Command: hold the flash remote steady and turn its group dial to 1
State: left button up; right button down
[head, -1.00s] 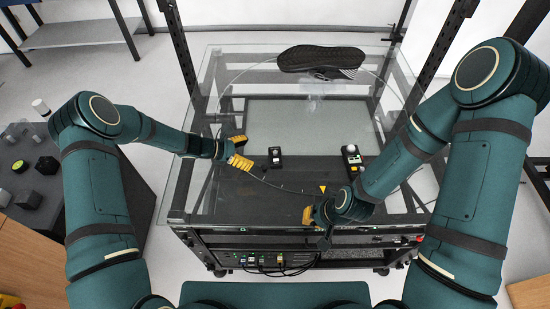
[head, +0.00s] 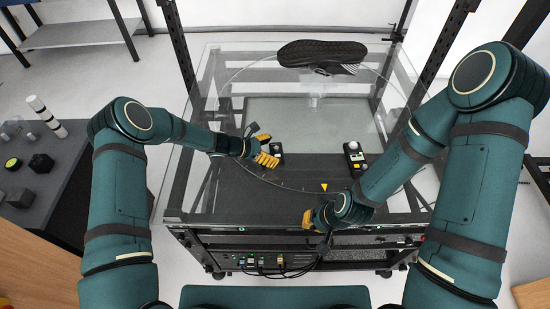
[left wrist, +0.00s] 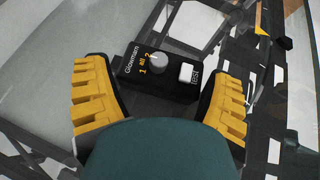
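I cannot tell which mark the dial points to. My left gripper (head: 264,149) is open just left of the remote; in the wrist view its yellow fingers lie on either side of the remote, with no clear contact. My right gripper (head: 308,218) is low over the cart's front edge, its opening unclear.
A second black device with a white dome (head: 354,155) stands to the right of the remote. A dark shoe (head: 322,54) is at the back. Upright black posts flank the cart. A dark side table (head: 60,190) at left holds small objects.

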pick_arm(q)
jog(key=shift+d+f, duration=0.1)
jog(key=shift+d, duration=0.05)
grip_shut()
jog(key=shift+o, duration=0.9)
grip_release()
